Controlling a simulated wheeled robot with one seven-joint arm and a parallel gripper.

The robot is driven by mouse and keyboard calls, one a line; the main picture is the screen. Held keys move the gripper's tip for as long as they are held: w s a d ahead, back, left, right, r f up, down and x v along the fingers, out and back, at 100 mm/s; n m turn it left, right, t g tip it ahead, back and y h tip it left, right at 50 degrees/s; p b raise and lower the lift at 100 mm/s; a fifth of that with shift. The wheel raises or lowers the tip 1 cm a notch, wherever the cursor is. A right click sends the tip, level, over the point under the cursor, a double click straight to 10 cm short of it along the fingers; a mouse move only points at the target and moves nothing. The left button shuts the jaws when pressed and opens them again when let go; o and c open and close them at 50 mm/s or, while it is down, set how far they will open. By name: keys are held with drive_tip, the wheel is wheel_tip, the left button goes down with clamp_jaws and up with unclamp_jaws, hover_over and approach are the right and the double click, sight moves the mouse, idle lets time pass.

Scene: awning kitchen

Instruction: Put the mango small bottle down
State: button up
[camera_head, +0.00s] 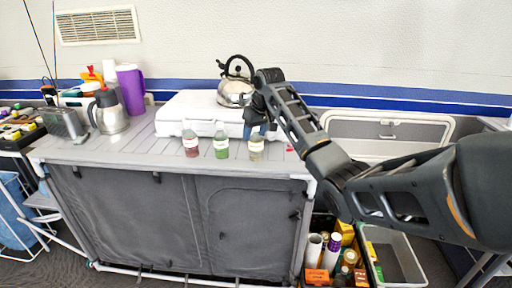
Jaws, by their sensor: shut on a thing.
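The bottle at my gripper, taken as the mango small bottle (256,150), is small and clear with pale tan contents. It is upright at the front of the grey counter (140,151), right of the other small bottles. My gripper (260,130) points down at its top and is shut on it. The fingertips are small and partly hidden here. Whether the bottle's base touches the counter cannot be told from this view.
A red-labelled bottle (190,142) and a green bottle (221,142) stand to the left. A white box-like unit (185,112) and a kettle (235,92) are behind. A steel jug (109,113) and purple pitcher (131,88) stand further left. The counter's front left is clear.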

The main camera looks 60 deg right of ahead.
clamp_jaws()
drive_tip(key=shift+r, duration=0.15)
